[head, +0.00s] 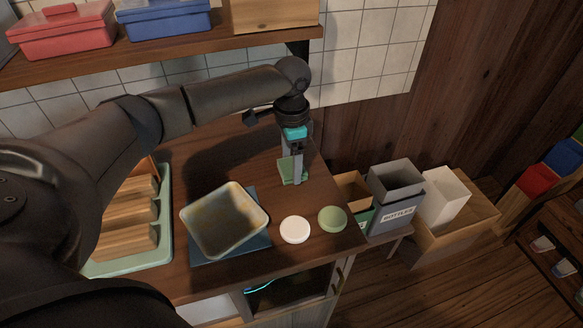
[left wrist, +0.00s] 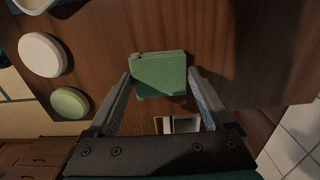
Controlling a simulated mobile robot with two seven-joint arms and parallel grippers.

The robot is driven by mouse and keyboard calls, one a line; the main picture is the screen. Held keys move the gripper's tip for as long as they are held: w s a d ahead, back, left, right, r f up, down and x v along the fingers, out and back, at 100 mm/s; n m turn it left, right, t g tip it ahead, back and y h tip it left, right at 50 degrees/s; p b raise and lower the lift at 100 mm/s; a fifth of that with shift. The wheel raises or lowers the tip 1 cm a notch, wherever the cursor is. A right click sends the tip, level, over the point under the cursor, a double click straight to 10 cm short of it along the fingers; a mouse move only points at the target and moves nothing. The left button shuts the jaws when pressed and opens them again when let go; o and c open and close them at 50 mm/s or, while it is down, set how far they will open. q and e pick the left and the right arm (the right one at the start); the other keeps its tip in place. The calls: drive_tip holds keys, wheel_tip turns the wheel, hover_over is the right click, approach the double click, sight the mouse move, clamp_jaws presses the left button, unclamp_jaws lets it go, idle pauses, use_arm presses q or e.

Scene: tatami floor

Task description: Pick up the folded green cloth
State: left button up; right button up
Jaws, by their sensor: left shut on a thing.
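The folded green cloth (head: 285,166) is at the back right of the wooden counter, at the tips of my left gripper (head: 293,178). In the left wrist view the cloth (left wrist: 158,76) is a flat green square between the two fingers of my left gripper (left wrist: 160,82), which is shut on it. I cannot tell whether the cloth touches the counter or is slightly above it. My right gripper is not in view.
A tray-like dish (head: 224,220) sits on a blue mat (head: 232,252). A white disc (head: 295,230) and a green disc (head: 332,219) lie near the counter's front right. Bins (head: 395,185) stand beyond the right edge. A shelf (head: 170,50) overhangs the back.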

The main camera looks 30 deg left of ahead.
sight(291, 165)
use_arm(q)
wheel_tip(291, 165, up, 4)
drive_tip(key=shift+r+p, duration=0.25)
drive_tip(key=shift+p, duration=0.55)
wheel_tip(291, 165, up, 6)
drive_tip(key=shift+f+p, duration=0.25)
drive_tip(key=shift+p, duration=0.45)
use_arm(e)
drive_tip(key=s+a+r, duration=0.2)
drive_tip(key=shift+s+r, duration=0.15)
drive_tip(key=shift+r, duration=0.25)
